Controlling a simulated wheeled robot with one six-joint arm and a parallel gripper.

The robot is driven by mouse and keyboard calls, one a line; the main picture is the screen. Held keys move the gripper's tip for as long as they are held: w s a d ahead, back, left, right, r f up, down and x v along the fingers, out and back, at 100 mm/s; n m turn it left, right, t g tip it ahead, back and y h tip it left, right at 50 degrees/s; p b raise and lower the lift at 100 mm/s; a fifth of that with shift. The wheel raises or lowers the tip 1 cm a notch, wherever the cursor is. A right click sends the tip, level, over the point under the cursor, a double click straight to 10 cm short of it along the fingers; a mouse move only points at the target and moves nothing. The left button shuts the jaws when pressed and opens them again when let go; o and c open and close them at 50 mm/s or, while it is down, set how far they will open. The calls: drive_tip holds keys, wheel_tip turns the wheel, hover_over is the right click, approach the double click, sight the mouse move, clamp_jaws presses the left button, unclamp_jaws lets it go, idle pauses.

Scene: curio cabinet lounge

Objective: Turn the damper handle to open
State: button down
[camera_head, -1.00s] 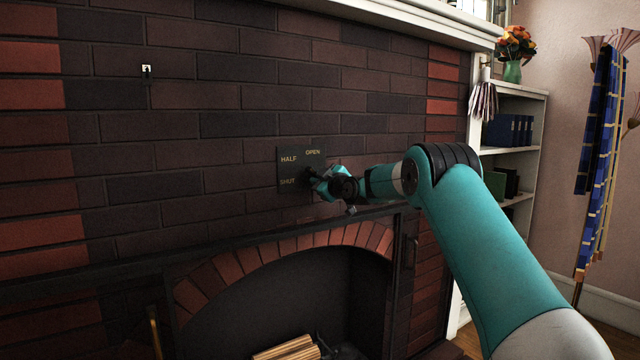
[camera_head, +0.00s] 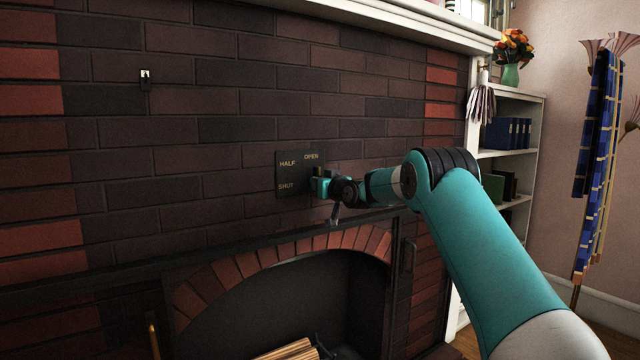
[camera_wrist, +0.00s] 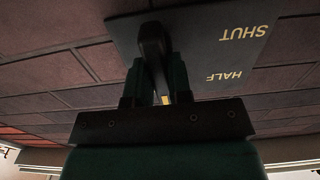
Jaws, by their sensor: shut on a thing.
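The damper plate (camera_head: 287,176) is a dark square on the brick chimney breast, lettered HALF, OPEN and SHUT. It also shows in the wrist view (camera_wrist: 205,50), where SHUT and HALF are readable. The damper handle (camera_wrist: 152,42) is a dark bar standing out from the plate, running down between my fingers in that view. My gripper (camera_head: 319,184) is at the plate's right side, below the word OPEN. In the wrist view my gripper (camera_wrist: 157,80) is shut on the handle. A small yellow patch shows between the fingers. The handle's exact angle is hard to tell.
Below is the arched fireplace opening (camera_head: 280,310) with logs (camera_head: 287,350) and a dark ledge above it. The white mantel (camera_head: 420,22) runs overhead. A white bookshelf (camera_head: 517,155) with a flower vase (camera_head: 510,74) stands at the right.

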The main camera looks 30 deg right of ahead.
idle(0.6)
drive_tip(key=c, duration=1)
unclamp_jaws()
drive_tip(key=shift+c, duration=0.2)
drive_tip(key=s+b, duration=0.2)
drive_tip(key=s, duration=1.5)
drive_tip(key=shift+s+d+b, duration=0.2)
drive_tip(key=shift+d+b, duration=0.1)
drive_tip(key=shift+b, duration=0.05)
